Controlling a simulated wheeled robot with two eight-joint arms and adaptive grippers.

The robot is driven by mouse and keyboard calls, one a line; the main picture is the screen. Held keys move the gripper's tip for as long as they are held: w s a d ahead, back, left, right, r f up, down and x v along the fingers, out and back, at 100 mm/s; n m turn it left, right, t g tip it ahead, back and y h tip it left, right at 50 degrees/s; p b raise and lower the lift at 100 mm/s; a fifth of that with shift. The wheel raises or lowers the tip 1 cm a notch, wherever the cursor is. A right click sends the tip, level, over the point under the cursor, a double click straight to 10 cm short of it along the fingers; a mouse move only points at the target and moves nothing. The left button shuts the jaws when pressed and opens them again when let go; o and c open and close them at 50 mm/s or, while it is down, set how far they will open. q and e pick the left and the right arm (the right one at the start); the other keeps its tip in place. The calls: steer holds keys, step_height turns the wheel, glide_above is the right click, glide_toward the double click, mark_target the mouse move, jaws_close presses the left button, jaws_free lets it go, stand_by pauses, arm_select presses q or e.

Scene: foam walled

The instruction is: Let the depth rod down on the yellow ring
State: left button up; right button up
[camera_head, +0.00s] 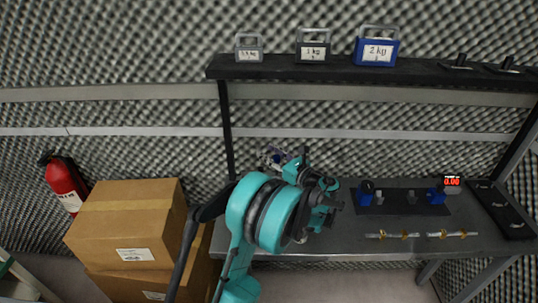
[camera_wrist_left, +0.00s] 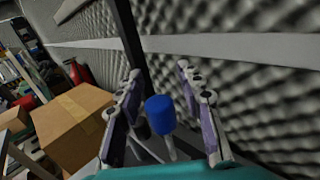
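My left gripper (camera_head: 277,158) is at the back of the bench, left of its middle, partly hidden by my teal arm in the head view. In the left wrist view its two purple-padded fingers (camera_wrist_left: 160,100) stand apart, with a gap on each side of a blue cylindrical knob (camera_wrist_left: 160,113). A pale stem shows below the knob, and a dark round part is beside it. I cannot tell whether these belong to the depth rod. I cannot make out the yellow ring. My right gripper is in neither view.
The bench (camera_head: 355,250) carries brass-fitted bars (camera_head: 392,235) and a dark plate with blue blocks (camera_head: 437,196) near a red display (camera_head: 452,182). Weights, including a blue one (camera_head: 377,48), stand on the shelf (camera_head: 300,71). Cardboard boxes (camera_head: 125,222) and an extinguisher (camera_head: 65,183) are left.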

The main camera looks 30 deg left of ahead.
arm_select(q)
jaws_close()
step_height(320, 180, down, 3)
steer(key=shift+r+b, duration=0.15)
steer(key=shift+b, duration=0.7)
jaws_free()
steer(key=v, duration=1.2)
